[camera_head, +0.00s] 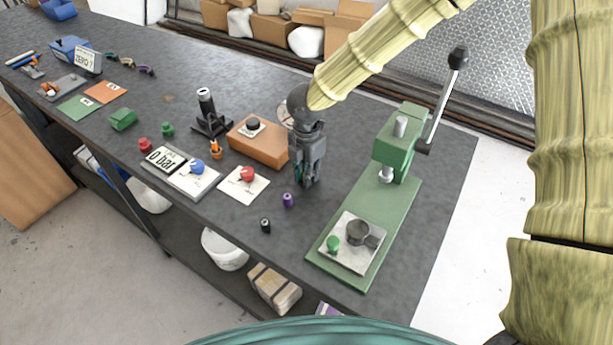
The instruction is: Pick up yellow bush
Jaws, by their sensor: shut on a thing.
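My gripper (303,181) points down above the dark bench, right of the orange-brown block and left of the green press. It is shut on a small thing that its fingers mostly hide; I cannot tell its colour. I can make out no clearly yellow bush. A small purple bush (288,200) stands just left of and below the fingertips, and a small black one (265,225) stands nearer the front edge. A small orange piece (215,150) stands left of the block.
A green lever press (382,205) with a metal plate stands close on the right. The orange-brown block (258,148) with a black knob is just left of my gripper. A card with a red knob (245,180) and a pressure display (165,159) lie further left.

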